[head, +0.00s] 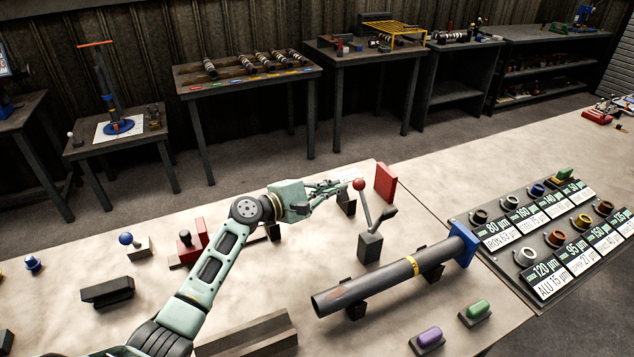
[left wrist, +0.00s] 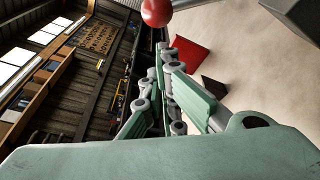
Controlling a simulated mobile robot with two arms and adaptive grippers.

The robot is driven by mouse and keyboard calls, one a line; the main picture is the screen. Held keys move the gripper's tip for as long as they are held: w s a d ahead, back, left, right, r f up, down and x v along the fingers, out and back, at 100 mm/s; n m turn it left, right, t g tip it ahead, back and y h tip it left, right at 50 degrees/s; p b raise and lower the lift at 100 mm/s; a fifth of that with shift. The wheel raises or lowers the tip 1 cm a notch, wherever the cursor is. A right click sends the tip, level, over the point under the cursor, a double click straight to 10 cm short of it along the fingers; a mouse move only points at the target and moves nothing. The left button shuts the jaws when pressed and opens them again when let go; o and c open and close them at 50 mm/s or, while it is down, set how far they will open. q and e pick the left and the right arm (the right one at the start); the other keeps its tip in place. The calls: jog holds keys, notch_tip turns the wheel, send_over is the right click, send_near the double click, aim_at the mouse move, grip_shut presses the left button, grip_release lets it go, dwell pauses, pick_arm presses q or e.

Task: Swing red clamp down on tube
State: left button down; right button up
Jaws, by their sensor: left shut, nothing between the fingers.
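The clamp has a red ball knob (head: 360,185) on a thin grey lever, standing nearly upright from a dark block (head: 370,246). The dark grey tube (head: 385,279) with a yellow band lies on low black supports, in front of the clamp block, with a blue flange (head: 467,245) at its right end. The lever is raised, clear of the tube. My left gripper (head: 341,187) is shut and empty, just left of the red knob. In the left wrist view the red knob (left wrist: 157,11) shows just beyond the fingertips (left wrist: 165,52). Contact cannot be told. My right gripper is out of view.
A red upright plate (head: 386,183) stands behind the clamp. A board of labelled rings (head: 520,258) lies to the right. Purple (head: 429,337) and green (head: 480,308) pieces sit in front. A long dark block (head: 247,337) lies near my left arm.

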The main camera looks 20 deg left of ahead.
pick_arm(q)
jog(key=shift+s+d+r, duration=0.15)
jog(key=shift+d+r, duration=0.05)
jog(key=shift+d, duration=0.25)
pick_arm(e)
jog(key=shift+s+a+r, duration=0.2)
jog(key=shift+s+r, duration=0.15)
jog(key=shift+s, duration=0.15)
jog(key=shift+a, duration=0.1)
pick_arm(q)
jog(key=shift+s+r, duration=0.1)
jog(key=shift+r, duration=0.05)
jog(key=shift+s+d+r+m, duration=0.1)
jog(key=shift+d+r+m, duration=0.1)
jog(key=shift+r+m, duration=0.1)
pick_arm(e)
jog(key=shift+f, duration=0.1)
